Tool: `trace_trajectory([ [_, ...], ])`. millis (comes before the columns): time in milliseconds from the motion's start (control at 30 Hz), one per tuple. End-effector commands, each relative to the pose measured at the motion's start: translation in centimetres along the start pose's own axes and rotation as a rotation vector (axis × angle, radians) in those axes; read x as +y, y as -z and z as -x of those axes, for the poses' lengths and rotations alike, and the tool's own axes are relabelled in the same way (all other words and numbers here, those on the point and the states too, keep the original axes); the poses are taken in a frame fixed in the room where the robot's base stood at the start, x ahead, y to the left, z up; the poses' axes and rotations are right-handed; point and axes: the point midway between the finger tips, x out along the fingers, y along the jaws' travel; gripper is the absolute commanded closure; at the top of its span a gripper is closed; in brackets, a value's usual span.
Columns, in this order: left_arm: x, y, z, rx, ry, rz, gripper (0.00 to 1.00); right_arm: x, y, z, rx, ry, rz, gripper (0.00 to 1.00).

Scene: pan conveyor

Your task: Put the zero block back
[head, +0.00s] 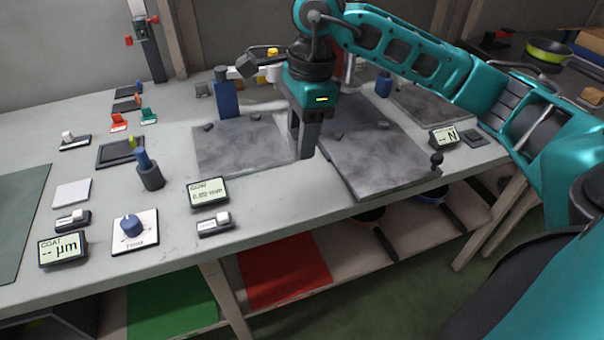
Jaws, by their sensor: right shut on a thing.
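My right gripper (306,152) points straight down over the gap between two grey stone plates, the left plate (235,160) and the middle plate (375,170). It is shut on a small grey block, which I take to be the zero block. The block blends with the grey fingers, so its outline is hard to tell. I cannot tell whether the block touches a plate. A gauge display (208,193) stands in front of the left plate. A coating gauge display (63,248) reads "-- µm" at the front left. My left gripper is not in view.
A blue knob (132,226) on a white panel, a dark cup with a blue handle (150,172) and a white square pad (72,193) stand on the left. A blue upright block (226,97) stands behind the left plate. Pans (370,215) lie on the lower shelf.

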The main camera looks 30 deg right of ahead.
Motion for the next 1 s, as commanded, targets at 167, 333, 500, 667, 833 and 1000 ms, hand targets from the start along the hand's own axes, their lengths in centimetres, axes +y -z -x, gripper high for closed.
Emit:
trace_trajectory([
  [167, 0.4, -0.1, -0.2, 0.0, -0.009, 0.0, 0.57, 0.0, 0.4, -3.3, -0.001, 0.0, 0.0, 1.0],
  [333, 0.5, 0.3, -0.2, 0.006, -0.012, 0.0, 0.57, 0.0, 0.5, -4.3, -0.001, 0.001, 0.0, 1.0],
  [500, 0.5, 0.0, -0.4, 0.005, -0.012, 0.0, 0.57, 0.0, 0.8, -6.4, 0.0, -0.002, 0.0, 1.0],
  [667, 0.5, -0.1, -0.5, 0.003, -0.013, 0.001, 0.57, 0.0, 1.0, -8.3, -0.002, 0.001, 0.0, 1.0],
  [833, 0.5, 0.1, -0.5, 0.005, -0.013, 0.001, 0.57, -0.1, 1.0, -8.3, -0.002, 0.003, 0.001, 1.0],
  [1000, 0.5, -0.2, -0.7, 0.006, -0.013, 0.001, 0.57, -0.1, 1.0, -8.7, -0.002, 0.003, 0.001, 1.0],
])
